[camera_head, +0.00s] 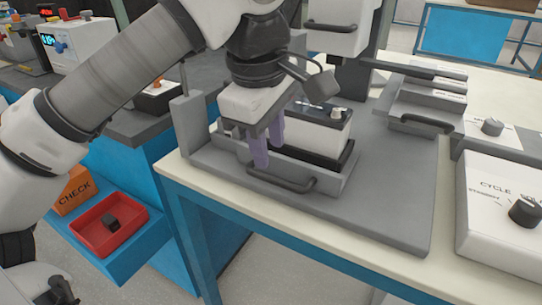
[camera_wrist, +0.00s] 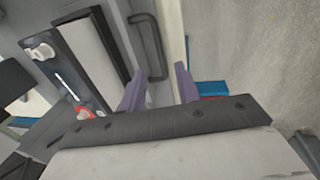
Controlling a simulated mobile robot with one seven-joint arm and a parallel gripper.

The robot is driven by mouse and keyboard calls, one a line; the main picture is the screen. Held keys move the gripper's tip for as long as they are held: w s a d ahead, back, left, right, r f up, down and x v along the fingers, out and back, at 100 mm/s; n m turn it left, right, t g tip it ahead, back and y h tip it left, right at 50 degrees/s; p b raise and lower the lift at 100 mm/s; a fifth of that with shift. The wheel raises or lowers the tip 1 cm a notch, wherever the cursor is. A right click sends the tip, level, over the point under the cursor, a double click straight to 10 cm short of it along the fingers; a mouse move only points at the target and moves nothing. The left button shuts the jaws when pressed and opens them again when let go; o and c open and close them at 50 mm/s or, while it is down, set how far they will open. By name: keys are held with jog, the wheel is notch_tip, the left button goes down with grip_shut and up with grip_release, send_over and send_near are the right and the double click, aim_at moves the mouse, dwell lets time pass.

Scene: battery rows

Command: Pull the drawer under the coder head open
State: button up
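A grey drawer (camera_head: 338,184) with a dark bar handle (camera_head: 290,184) sits at the front of the grey station in the head view. A white block with a black top (camera_head: 318,135) stands in or just behind it. A white head (camera_head: 340,28) on a dark column, likely the coder head, stands above and behind. My gripper (camera_head: 263,148) has its purple fingers near the handle's left end. In the wrist view the fingers (camera_wrist: 159,70) are apart and nothing shows held; the handle (camera_wrist: 158,40) appears just beyond the fingertips. I cannot tell whether they touch it.
Another grey unit with a handle (camera_head: 426,125) stands to the right. A white control box with a black knob (camera_head: 526,210) stands at the right edge. A red tray (camera_head: 90,238) and orange box (camera_head: 74,190) are at lower left. Open floor lies before the table.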

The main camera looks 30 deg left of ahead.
notch_tip(320, 180, up, 8)
jog(key=s+p, duration=0.1)
jog(key=shift+s+f, duration=0.15)
jog(key=shift+s, duration=0.1)
